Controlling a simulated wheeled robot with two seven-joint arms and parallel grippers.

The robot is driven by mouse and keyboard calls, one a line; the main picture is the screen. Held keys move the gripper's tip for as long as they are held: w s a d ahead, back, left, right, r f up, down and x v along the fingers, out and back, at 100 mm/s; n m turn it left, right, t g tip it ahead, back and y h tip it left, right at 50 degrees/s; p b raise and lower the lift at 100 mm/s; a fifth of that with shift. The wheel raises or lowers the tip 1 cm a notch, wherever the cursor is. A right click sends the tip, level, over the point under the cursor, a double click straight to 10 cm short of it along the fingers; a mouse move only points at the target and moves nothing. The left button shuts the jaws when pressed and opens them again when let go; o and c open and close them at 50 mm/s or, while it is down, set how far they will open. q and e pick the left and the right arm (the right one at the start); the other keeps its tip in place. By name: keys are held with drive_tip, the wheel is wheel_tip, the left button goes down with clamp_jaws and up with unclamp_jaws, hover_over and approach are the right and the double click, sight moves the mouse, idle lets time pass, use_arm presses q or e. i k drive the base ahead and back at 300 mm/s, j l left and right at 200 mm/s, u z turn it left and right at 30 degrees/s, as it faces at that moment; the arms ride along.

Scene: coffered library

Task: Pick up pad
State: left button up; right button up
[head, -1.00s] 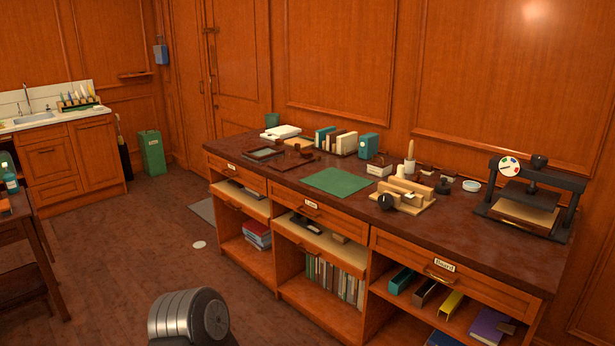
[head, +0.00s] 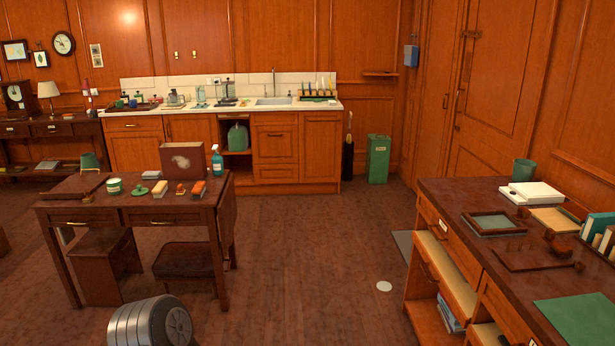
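I cannot tell for sure which thing is the pad. On the small dark table at left, a small block with an orange side (head: 198,188) lies near the right end, and a green round piece (head: 139,191) lies beside a green and white tin (head: 115,186). On the long desk at right, a dark-framed tray with a grey-green face (head: 493,222) and a flat green mat (head: 582,318) lie on the top. Neither of my grippers is in view.
The small table (head: 86,210) has a stool (head: 184,261) under it. A sink counter (head: 190,108) runs along the back wall. The long desk (head: 447,192) fills the right side. Open wooden floor (head: 310,270) lies between them, with a white disc (head: 384,286) on it.

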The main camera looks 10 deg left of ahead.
sight(181, 190)
drive_tip(key=i+u, duration=0.35)
drive_tip(key=i+l+u, duration=0.15)
drive_tip(key=i+u, duration=0.25)
drive_tip(key=i, duration=0.15)
drive_tip(key=i+l+u, duration=0.75)
drive_tip(key=i+u, duration=0.1)
drive_tip(key=u, duration=1.3)
drive_tip(key=z, duration=1.4)
drive_tip(key=i+l+z, duration=0.1)
drive_tip(key=i+l, duration=0.2)
drive_tip(key=i, duration=0.3)
drive_tip(key=i+l+z, duration=0.15)
drive_tip(key=i+l, duration=0.15)
drive_tip(key=i, duration=0.25)
drive_tip(key=i+l+z, duration=0.1)
drive_tip(key=i, duration=0.5)
drive_tip(key=i+l+z, duration=0.1)
drive_tip(key=i+l, duration=0.15)
drive_tip(key=i, duration=0.35)
